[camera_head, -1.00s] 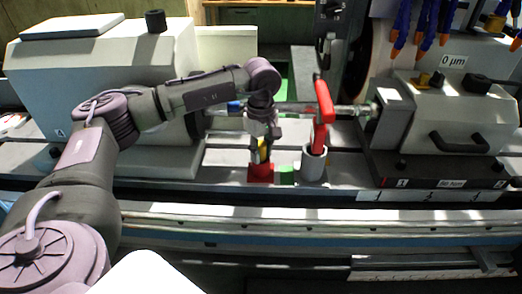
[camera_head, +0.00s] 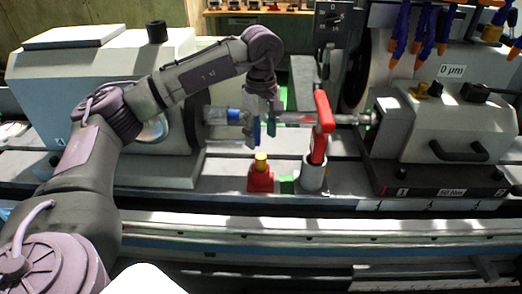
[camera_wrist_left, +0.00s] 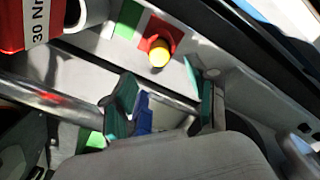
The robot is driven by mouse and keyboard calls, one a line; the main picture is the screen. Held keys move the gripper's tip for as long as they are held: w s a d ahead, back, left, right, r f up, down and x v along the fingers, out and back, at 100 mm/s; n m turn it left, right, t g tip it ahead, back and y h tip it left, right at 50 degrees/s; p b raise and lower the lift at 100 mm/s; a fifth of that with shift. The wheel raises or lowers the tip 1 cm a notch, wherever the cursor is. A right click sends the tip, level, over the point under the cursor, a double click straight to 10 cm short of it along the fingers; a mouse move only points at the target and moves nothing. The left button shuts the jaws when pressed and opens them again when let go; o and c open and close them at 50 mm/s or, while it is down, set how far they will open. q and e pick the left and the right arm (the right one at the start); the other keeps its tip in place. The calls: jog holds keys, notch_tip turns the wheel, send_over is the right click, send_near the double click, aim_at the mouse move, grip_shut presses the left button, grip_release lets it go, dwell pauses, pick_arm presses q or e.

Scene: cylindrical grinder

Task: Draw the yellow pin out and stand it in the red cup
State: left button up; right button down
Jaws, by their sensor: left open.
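The yellow pin (camera_head: 261,161) stands upright in the red cup (camera_head: 261,181), its top sticking out above the rim. Both also show in the left wrist view, the pin (camera_wrist_left: 160,56) in front of the cup's square red body (camera_wrist_left: 171,33). My left gripper (camera_head: 263,132) is above the pin and apart from it, fingers pointing down. In the left wrist view its teal finger pads (camera_wrist_left: 160,88) are spread with nothing held between them. My right gripper is in neither view.
A red-handled tool (camera_head: 323,122) marked 30 Nm stands in a grey cup (camera_head: 312,178) right of the red cup. A green block (camera_head: 287,185) sits between the cups. A horizontal shaft (camera_head: 295,119) runs behind my left gripper. The front rail is clear.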

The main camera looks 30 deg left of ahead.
pick_arm(q)
jog(key=shift+r, duration=1.6)
